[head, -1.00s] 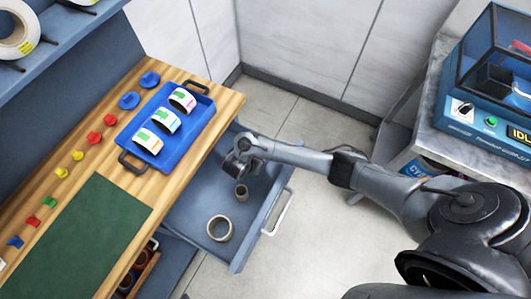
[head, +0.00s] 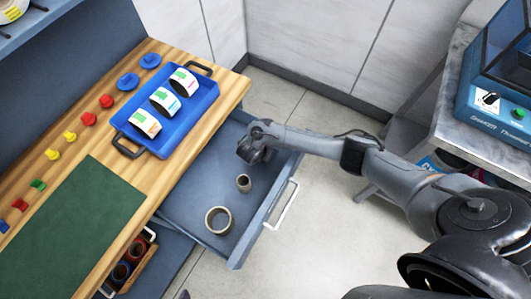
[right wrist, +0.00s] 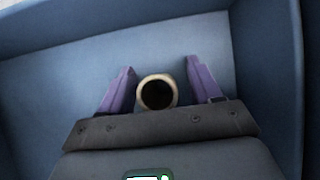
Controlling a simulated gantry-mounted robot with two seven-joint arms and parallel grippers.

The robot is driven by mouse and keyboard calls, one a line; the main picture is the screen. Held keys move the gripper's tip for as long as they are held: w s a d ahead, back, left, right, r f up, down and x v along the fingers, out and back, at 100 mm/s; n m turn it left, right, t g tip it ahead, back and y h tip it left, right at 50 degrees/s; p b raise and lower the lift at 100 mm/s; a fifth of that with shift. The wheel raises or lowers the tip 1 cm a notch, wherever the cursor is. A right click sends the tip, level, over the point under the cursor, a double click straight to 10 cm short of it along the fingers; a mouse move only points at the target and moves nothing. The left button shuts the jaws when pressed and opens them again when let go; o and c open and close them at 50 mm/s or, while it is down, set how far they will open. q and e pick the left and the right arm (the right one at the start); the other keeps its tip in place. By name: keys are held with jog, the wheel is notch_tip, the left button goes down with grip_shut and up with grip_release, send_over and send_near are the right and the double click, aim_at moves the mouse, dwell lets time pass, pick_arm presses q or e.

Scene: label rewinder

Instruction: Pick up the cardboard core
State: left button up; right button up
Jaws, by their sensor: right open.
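Two round hollow cores stand on end in the open blue-grey drawer (head: 184,213) in the head view. The small cardboard core (head: 243,183) is nearer my right gripper (head: 250,156), and the wider core (head: 218,221) stands closer to the drawer's front corner. In the right wrist view, one tan-rimmed core (right wrist: 157,93) with a dark hole appears between the spread purple fingers of my right gripper (right wrist: 160,72); it looks like the small one. The right gripper is open, with gaps on both sides of the core. My left gripper is not clearly seen.
The drawer walls surround the cores, and a white handle (head: 281,206) is on its front. Above it, the wooden bench (head: 232,88) carries a blue tray (head: 200,108) with label rolls, coloured knobs and a green mat (head: 85,220). A blue machine (head: 490,100) stands at right.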

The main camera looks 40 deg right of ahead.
jog(key=shift+d+f, duration=0.2)
jog(key=shift+f, duration=0.1)
jog(key=shift+c, duration=0.4)
jog(key=c, duration=0.9)
jog(key=shift+r, duration=0.15)
jog(key=shift+c, duration=0.2)
